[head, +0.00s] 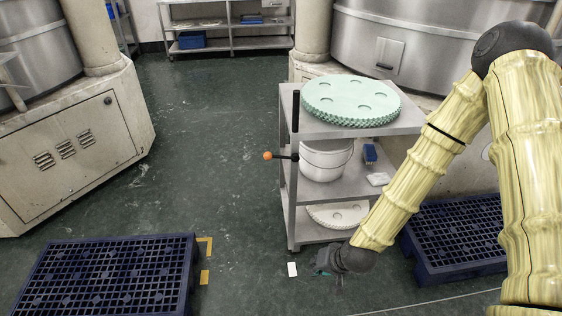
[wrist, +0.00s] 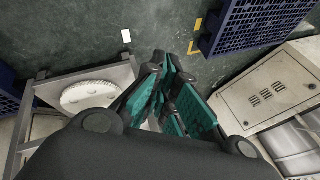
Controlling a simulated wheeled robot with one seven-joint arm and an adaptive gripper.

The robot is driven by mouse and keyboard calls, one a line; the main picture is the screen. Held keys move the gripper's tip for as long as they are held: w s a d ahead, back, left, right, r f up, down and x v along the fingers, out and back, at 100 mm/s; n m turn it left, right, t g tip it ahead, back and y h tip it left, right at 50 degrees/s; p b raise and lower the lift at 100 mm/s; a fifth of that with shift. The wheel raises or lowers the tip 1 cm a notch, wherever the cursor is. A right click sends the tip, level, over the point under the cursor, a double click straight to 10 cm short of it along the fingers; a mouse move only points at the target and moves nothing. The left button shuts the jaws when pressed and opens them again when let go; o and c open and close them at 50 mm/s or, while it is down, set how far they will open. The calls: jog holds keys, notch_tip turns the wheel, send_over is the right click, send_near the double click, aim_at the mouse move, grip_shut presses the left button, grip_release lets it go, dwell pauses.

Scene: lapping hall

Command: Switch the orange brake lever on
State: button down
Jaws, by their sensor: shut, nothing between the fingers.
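The orange brake lever (head: 268,156) is an orange knob on a short dark rod at the left side of a grey shelf cart (head: 293,190), level with the middle shelf. My gripper (head: 333,280) is low, in front of the cart and right of its front leg, apart from the lever. In the wrist view my gripper's dark and teal fingers (wrist: 165,92) are together with nothing between them. The lever does not show in the wrist view; the cart's bottom part and a pale disc (wrist: 90,95) do.
The cart holds a mint toothed disc (head: 350,100) on top, a white bucket (head: 322,160) and a blue item (head: 370,153). Dark blue pallets lie at front left (head: 110,275) and right (head: 455,240). A white card (head: 292,269) lies on the floor. The floor left of the cart is clear.

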jog(key=w+a+r+m+t+y+b, duration=0.1)
jog(key=w+r+t+b, duration=0.15)
jog(key=w+r, duration=0.35)
jog(key=w+a+r+t+y+b, duration=0.1)
jog(key=w+r+b, duration=0.25)
jog(key=w, duration=0.55)
jog(key=w+d+r+t+y+b, duration=0.1)
jog(key=w+r+t+b, duration=0.1)
jog(key=w+r, duration=0.2)
jog(key=w+d+r+m+t+b, duration=0.1)
jog(key=w+r+t+b, duration=0.1)
jog(key=r, duration=0.9)
jog(key=w+b, duration=0.1)
jog(key=w, duration=0.1)
jog(key=shift+w+y, duration=0.4)
jog(key=shift+d, duration=0.1)
jog(key=b, duration=0.3)
send_over(281, 157)
jog(key=s+d, duration=0.2)
jog(key=d, duration=0.1)
notch_tip(281, 157, down, 4)
jog(key=shift+w+a+f, duration=0.1)
jog(key=shift+a+f, duration=0.3)
jog(key=shift+a, duration=0.4)
jog(key=shift+a+f, duration=0.35)
jog(key=shift+a, duration=0.4)
